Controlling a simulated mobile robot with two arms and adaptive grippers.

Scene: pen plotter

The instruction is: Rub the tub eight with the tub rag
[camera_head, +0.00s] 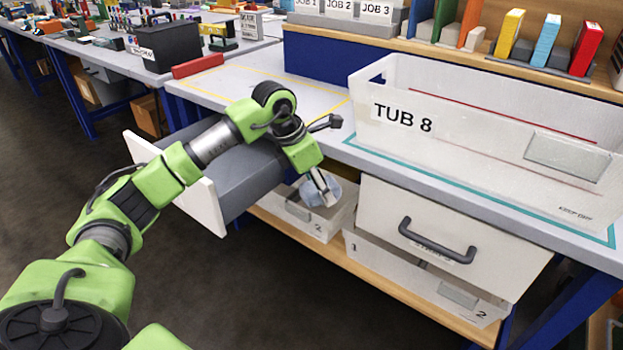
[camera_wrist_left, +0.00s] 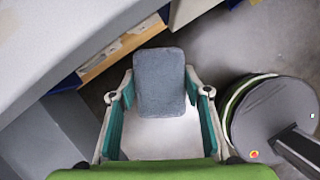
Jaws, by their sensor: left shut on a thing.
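Tub 8 (camera_head: 400,138), a long white translucent bin with a black "TUB 8" label, stands upright on the right of the bench inside a teal outline. My left gripper (camera_head: 322,186) points down in front of the bench edge, left of and lower than the tub, apart from it. It is shut on a blue-grey rag (camera_head: 331,190). In the left wrist view the rag (camera_wrist_left: 160,82) is a soft grey-blue pad between the two fingers (camera_wrist_left: 160,98). My right gripper is not in view.
An open grey drawer with a white front (camera_head: 182,186) juts out left of my gripper. A closed drawer with a dark handle (camera_head: 437,240) is under the tub. White bins (camera_head: 310,218) stand on the lower shelf. Colored binders (camera_head: 510,35) stand behind the tub.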

